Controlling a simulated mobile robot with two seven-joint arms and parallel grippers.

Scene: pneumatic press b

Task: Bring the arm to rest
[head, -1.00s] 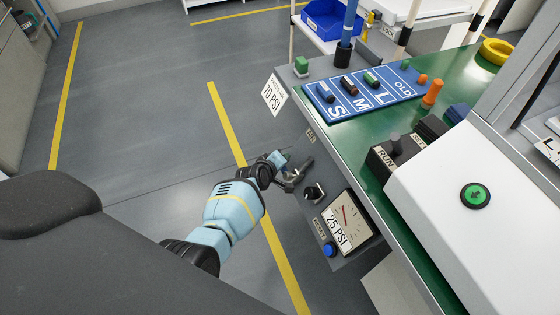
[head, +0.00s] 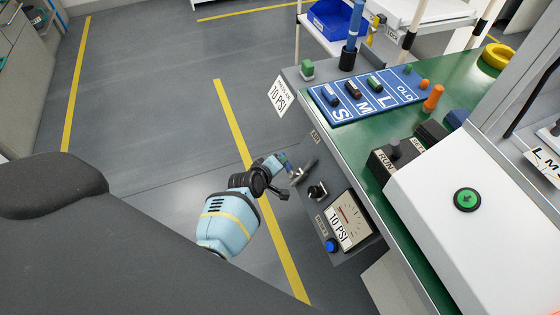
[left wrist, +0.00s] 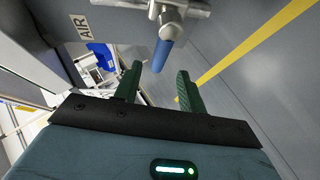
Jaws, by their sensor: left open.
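My left gripper (head: 284,166) is in front of the press's grey side panel, near the metal valve (head: 304,171) below the AIR label. In the left wrist view the two green fingers of my left gripper (left wrist: 159,73) are apart. The valve's blue handle (left wrist: 163,54) points towards the gap between them and looks clear of both fingers. The silver valve body (left wrist: 178,6) shows at the top edge. The pressure gauge (head: 349,219) on the panel carries a 10 PSI readout. My right gripper is not in view.
A black knob (head: 317,190) and a blue button (head: 331,245) sit close by on the panel. The green bench top (head: 372,160) overhangs to the right. Open grey floor (head: 150,130) with yellow lines lies to the left.

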